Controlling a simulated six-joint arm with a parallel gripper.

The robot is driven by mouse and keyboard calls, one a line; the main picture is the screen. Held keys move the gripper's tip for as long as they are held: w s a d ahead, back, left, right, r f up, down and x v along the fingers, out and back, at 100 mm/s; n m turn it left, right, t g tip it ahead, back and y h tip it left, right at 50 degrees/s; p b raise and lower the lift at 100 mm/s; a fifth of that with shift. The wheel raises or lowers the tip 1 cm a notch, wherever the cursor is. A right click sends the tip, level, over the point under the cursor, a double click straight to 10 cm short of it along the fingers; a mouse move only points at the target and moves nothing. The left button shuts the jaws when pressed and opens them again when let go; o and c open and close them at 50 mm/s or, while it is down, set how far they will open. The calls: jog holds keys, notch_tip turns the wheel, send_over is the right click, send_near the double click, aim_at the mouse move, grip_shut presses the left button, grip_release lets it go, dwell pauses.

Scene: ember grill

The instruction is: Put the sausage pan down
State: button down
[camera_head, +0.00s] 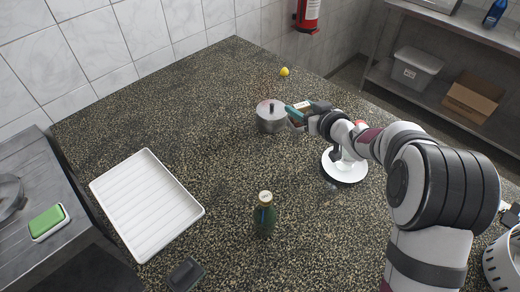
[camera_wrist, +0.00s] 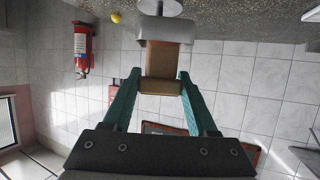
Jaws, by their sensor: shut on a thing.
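A silver pan (camera_head: 271,117) with a lid and a dark knob is near the back middle of the speckled counter (camera_head: 160,110). In the head view my gripper (camera_head: 297,111) is at its right side. In the wrist view my gripper (camera_wrist: 162,85) has its two teal fingers shut on the pan's brown handle (camera_wrist: 163,66). A grey metal piece joins the handle above the fingers. The pan looks level, but I cannot tell whether its base touches the counter. The inside of the pan is hidden.
A white tray (camera_head: 146,206) lies at the left. A green bottle (camera_head: 264,219) stands at the front middle, with a dark object (camera_head: 186,275) nearby. A lemon (camera_head: 284,72) lies behind the pan. A round white object (camera_head: 344,171) is partly hidden by my arm. The counter left of the pan is clear.

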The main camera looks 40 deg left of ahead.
jog(key=f, duration=0.5)
jog(key=shift+s+a, duration=0.15)
jog(key=shift+a, duration=0.2)
jog(key=shift+s+a+f, duration=0.65)
jog(key=shift+a+f, duration=1.05)
jog(key=shift+f, duration=0.1)
jog(key=shift+s+a+f, duration=0.7)
jog(key=shift+a+f, duration=0.95)
jog(key=shift+f, duration=0.1)
jog(key=shift+s+a+f, duration=0.65)
jog(key=shift+a+f, duration=1.05)
jog(key=shift+f, duration=0.1)
jog(key=shift+f, duration=0.1)
jog(key=shift+c, duration=1)
grip_release()
jog(key=shift+f, duration=0.1)
